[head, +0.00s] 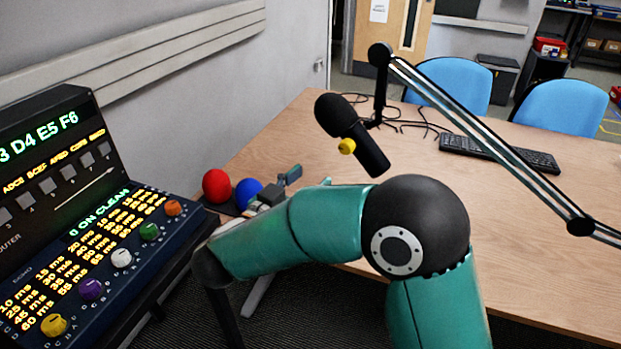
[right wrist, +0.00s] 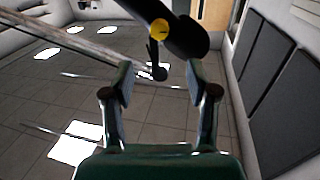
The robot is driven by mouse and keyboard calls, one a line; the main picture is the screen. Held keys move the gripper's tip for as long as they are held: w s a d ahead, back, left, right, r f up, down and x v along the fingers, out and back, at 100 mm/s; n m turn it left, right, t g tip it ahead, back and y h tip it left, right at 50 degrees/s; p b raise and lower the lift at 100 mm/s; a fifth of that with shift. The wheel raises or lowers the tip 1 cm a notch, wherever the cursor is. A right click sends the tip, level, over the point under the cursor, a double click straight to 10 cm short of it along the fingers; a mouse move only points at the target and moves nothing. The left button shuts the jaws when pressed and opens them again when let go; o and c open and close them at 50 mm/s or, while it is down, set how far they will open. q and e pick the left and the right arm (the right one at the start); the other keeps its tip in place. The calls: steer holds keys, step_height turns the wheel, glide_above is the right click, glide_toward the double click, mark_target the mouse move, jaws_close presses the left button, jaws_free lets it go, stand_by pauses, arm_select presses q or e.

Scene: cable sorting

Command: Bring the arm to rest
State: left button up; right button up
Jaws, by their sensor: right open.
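My right arm (head: 300,222), teal with a black elbow joint, comes up from the bottom of the head view and bends left. My right gripper (head: 277,188) is near the table's left end, in front of a blue ball in the picture. In the right wrist view the right gripper (right wrist: 160,82) is open, with nothing between its two fingers. My left gripper is not in view.
A black microphone (head: 352,132) hangs from a boom arm (head: 480,135) over the wooden table (head: 530,225). A red ball (head: 216,186) and the blue ball (head: 247,191) sit near the gripper. A rack panel with knobs (head: 95,260) stands left. A keyboard (head: 500,153) lies behind.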

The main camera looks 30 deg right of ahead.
steer(key=shift+w+f, duration=0.1)
steer(key=w+f+n+t+y+p, duration=0.2)
steer(key=w+f+n+t+y, duration=0.2)
steer(key=w+f, duration=0.15)
steer(key=s+a+f+n+g+y+p, duration=0.15)
steer(key=f+y, duration=0.25)
steer(key=f, duration=0.5)
steer(key=s+a+f+n+y+p, duration=0.1)
steer(key=a+f+n+y+p, duration=0.15)
steer(key=f+y, duration=0.4)
steer(key=s+a+f+n+g+y+p, duration=0.1)
steer(key=s+a+f+g, duration=0.1)
steer(key=s, duration=0.6)
steer(key=s+a+f+g+y, duration=0.2)
steer(key=s+a+f+g, duration=0.1)
steer(key=s+f, duration=0.4)
steer(key=s+a+f+n+g+y+p, duration=0.1)
steer(key=s+f+g, duration=0.4)
steer(key=s, duration=0.5)
steer(key=shift+s+a+f+n+y+p, duration=0.2)
steer(key=shift+a+n+y+p, duration=0.1)
steer(key=shift+a+y, duration=0.55)
